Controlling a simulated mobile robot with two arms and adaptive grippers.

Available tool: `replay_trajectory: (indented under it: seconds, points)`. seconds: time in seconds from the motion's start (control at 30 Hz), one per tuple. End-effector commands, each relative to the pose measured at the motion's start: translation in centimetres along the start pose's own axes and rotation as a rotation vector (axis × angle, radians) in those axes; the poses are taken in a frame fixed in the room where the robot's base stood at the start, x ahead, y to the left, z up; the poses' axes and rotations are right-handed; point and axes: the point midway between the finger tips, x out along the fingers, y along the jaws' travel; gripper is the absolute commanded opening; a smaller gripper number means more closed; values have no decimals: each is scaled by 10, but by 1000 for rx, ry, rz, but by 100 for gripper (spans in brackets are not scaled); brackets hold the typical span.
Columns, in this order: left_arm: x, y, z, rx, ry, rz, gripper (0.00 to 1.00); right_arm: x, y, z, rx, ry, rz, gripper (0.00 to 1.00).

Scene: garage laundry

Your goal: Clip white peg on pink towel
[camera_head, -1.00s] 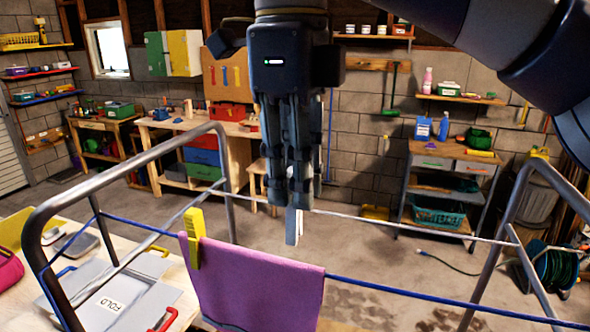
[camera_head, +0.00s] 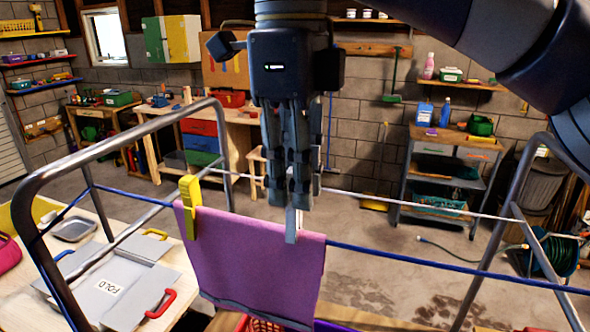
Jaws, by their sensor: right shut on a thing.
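The pink towel (camera_head: 255,265) hangs over the blue line of the drying rack, with a yellow peg (camera_head: 190,205) clipped at its left top corner. My right gripper (camera_head: 290,200) comes down from above and is shut on the white peg (camera_head: 291,228), which looks pale grey. The peg points down and overlaps the towel's top edge near its right end. I cannot tell whether its jaws straddle the cloth and line. Gripper fingers hide the peg's upper part. My left gripper is not in view.
The metal rack frame (camera_head: 40,185) rises at left and another frame (camera_head: 510,200) at right. A table with a grey folding board (camera_head: 125,275) stands at left. A red basket (camera_head: 255,325) shows below the towel. The blue line right of the towel is bare.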

Motion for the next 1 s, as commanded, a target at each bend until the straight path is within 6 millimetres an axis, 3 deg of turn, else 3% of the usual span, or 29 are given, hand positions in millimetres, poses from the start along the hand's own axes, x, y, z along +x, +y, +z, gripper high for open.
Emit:
replay_trajectory:
  seconds: [0.8, 0.83, 0.9, 0.93, 1.0]
  points:
    - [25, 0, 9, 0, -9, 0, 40, 40, -1, 1, 0, 1, 0, 0]
    - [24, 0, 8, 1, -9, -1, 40, 40, -1, 1, 0, 1, 0, 19]
    - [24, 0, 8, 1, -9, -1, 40, 39, -1, 1, 0, 1, 0, 35]
    - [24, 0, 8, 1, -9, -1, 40, 39, -1, 1, 0, 1, 0, 41]
    - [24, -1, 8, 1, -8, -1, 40, 39, -1, 1, 0, 1, 0, 41]
